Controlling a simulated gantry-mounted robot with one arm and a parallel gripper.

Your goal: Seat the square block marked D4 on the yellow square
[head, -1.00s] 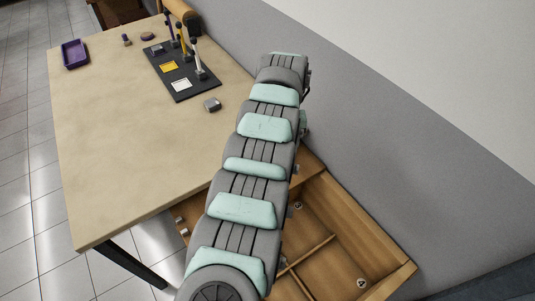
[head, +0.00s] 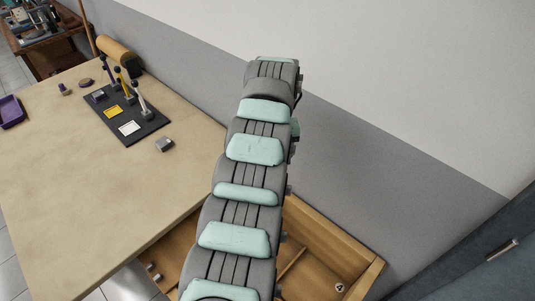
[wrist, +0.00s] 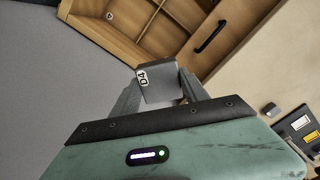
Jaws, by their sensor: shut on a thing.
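In the wrist view, my gripper (wrist: 158,88) is shut on a grey square block marked D4 (wrist: 155,74), held between its two fingers. The block is in the air above a wooden drawer. In the head view, my arm hides the gripper and the block. The board also shows at the right edge of the wrist view (wrist: 293,134), well away from the block.
An open wooden drawer with compartments (head: 330,243) is below my arm. Upright black-topped posts (head: 141,101) stand along the board's wall side. A small grey block (head: 164,145) lies near the board. A purple tray (head: 12,112) is at far left. The table's front is clear.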

